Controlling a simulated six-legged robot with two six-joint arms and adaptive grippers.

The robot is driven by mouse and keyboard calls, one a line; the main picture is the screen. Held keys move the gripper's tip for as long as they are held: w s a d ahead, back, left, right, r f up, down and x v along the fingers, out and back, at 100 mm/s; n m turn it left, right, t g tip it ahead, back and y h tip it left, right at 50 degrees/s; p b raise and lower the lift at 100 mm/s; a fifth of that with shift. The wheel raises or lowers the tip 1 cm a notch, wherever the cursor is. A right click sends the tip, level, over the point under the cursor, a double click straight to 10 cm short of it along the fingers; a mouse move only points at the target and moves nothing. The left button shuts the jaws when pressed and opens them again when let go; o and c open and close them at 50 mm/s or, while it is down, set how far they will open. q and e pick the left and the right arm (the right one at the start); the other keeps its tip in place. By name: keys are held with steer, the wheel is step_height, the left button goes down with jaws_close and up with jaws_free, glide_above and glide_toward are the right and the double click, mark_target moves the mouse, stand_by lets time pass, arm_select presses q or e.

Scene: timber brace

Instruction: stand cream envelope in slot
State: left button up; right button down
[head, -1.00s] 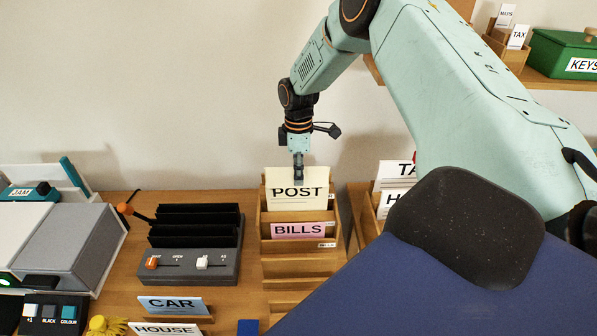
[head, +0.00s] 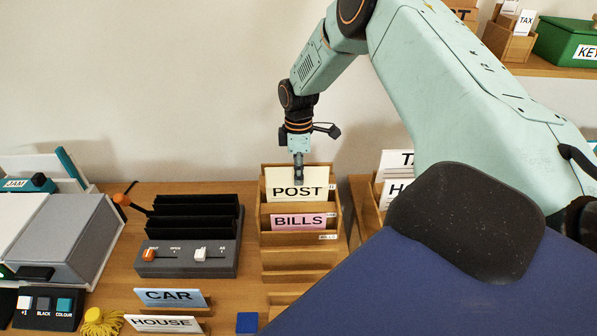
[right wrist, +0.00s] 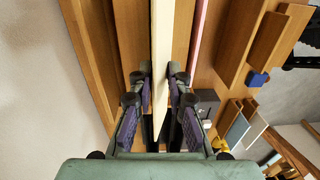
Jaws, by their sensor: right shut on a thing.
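The cream envelope (head: 296,186), printed POST, stands upright in the rear part of the wooden slotted rack (head: 290,252). Its lower part is hidden behind the slat in front of it. My right gripper (head: 298,172) is at the envelope's top edge and shut on it. In the right wrist view the envelope (right wrist: 161,60) shows edge-on between the two fingers (right wrist: 158,95), with wooden slats on either side. A pink BILLS envelope (head: 298,221) stands in the slot in front. My left gripper is not in view.
A dark device with black ridges and sliders (head: 190,238) stands left of the rack. CAR (head: 172,298) and HOUSE (head: 163,323) cards are in front. Another rack with white cards (head: 396,165) is close on the right, partly behind my arm.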

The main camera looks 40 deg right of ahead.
steer(key=shift+s+f, duration=0.1)
steer(key=shift+f, duration=0.2)
steer(key=c, duration=1.2)
jaws_free()
steer(key=shift+o, duration=0.2)
steer(key=o, duration=0.4)
steer(key=shift+r+p, duration=3.35)
steer(key=shift+r, duration=0.75)
